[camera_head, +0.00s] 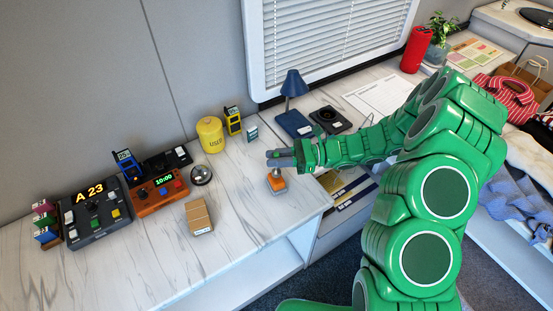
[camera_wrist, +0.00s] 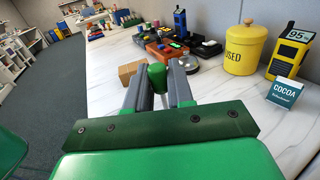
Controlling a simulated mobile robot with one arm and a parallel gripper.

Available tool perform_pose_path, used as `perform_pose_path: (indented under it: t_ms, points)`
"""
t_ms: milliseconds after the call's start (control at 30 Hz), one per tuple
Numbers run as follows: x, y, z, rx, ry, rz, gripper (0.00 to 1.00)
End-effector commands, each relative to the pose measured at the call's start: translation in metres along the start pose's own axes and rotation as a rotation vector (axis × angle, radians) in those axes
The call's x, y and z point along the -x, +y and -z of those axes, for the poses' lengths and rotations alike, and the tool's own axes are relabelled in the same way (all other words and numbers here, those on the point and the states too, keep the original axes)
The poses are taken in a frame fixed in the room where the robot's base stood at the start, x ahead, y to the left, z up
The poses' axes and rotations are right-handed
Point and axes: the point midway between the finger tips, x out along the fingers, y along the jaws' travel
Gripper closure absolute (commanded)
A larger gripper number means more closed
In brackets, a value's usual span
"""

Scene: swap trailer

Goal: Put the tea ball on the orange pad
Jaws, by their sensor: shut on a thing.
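My gripper (camera_head: 272,158) is over the front right part of the white marbled desk. In the wrist view its two grey fingers (camera_wrist: 158,88) are shut on a green-topped thing (camera_wrist: 157,74). The lower part of this thing is hidden there, and I cannot tell for sure that it is the tea ball. In the head view, a small orange block-like thing (camera_head: 277,184) with a pale base shows directly below the fingers, near the desk's front edge. It may be the orange pad; I cannot tell whether the held thing touches it.
A yellow canister (camera_head: 210,134) and a cocoa box (camera_head: 252,132) are behind. A blue lamp (camera_head: 292,88) stands at the back. Bare desk lies between box and gripper.

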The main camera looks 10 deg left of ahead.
Motion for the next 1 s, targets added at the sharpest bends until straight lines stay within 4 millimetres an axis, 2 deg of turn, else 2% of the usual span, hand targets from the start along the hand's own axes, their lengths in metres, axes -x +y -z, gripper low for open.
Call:
perform_pose_path:
  t_ms: [100,500,533,667,1000]
  points:
    - [-0.0001,0.0002,0.0066,0.000,0.000,0.000,1.00]
    - [-0.0002,0.0004,0.0101,0.000,0.000,-0.001,1.00]
    - [-0.0001,0.0004,0.0097,0.000,0.000,-0.001,0.73]
    - [0.0000,0.0003,0.0095,0.001,0.000,-0.001,0.53]
    - [0.0000,0.0003,0.0082,0.001,0.000,-0.001,0.52]
